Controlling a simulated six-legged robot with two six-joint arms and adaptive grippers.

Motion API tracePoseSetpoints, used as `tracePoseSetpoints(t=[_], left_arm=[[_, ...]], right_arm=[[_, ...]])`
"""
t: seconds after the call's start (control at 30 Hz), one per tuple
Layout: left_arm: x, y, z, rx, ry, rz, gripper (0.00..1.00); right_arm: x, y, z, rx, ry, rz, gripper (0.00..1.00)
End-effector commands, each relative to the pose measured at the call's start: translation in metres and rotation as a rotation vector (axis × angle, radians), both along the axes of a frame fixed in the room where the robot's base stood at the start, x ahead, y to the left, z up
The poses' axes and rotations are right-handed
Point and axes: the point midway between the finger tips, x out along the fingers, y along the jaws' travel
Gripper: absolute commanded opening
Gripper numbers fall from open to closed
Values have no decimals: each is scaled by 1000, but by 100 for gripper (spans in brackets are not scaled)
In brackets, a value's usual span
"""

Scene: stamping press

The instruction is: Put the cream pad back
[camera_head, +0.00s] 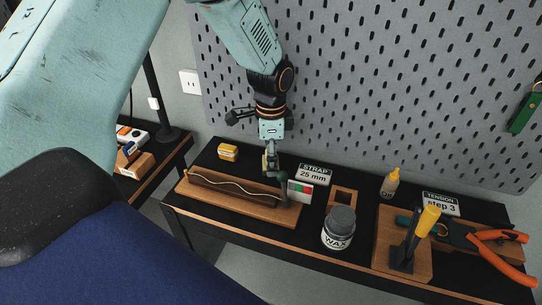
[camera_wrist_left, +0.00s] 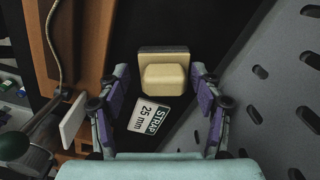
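The cream pad (camera_wrist_left: 164,77) is a small rounded block on a darker base in the left wrist view. In the head view it appears as a small yellow block (camera_head: 228,152) on the black bench top, behind the wooden strap board. My left gripper (camera_head: 270,165) hangs over the bench, to the right of the pad. In the left wrist view its fingers (camera_wrist_left: 160,85) are spread, with the pad ahead between the fingertips and a gap on both sides. Nothing is held. My right gripper is not in view.
The strap board (camera_head: 240,198) lies in front, with a dark lever (camera_head: 283,190) at its right end. The "STRAP 25 mm" sign (camera_head: 314,175), a small wooden holder (camera_head: 343,194) and a wax jar (camera_head: 339,228) stand to the right. The pegboard (camera_head: 380,80) rises behind.

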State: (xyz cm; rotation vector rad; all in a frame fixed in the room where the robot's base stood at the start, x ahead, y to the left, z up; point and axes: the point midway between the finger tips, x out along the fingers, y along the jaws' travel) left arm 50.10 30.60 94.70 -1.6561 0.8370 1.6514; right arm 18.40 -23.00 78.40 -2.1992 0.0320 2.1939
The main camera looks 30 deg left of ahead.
Motion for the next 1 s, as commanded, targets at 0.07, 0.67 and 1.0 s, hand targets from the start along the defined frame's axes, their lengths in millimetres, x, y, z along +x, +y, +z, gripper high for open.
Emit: tracePoseSetpoints(t=[0.07, 0.67, 1.0], left_arm=[[0, 0, 0, 0, 0, 0, 65], [0, 0, 91, 0, -3, 0, 65], [0, 0, 120, -1, 1, 0, 65]], right_arm=[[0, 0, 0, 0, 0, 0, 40], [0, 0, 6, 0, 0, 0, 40], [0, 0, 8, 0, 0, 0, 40]])
